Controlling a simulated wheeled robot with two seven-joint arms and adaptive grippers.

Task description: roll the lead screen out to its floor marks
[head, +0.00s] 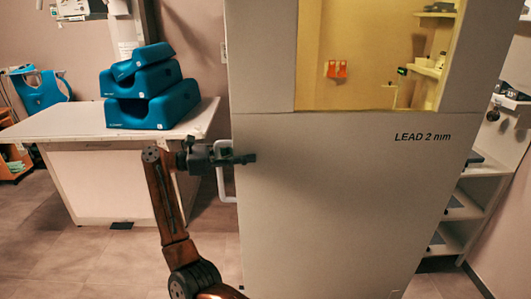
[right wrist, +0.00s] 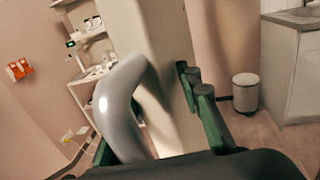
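The lead screen (head: 340,205) is a tall pale panel with a yellowish window on top and "LEAD 2 mm" printed on it. It stands upright close in front of me. A white loop handle (head: 226,186) sticks out from its left edge. My right gripper (head: 236,158) is at the top of this handle. In the right wrist view the handle (right wrist: 112,100) rises large between the spread green fingers of the right gripper (right wrist: 148,115), which look open. Contact with the handle cannot be told. My left gripper is not in view. I cannot make out clear floor marks.
A white table (head: 60,125) with stacked blue foam wedges (head: 150,90) stands left of the screen. A small dark patch (head: 122,226) lies on the floor by its base. Shelves (head: 465,205) stand behind the screen at right. A white bin (right wrist: 245,93) shows in the wrist view.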

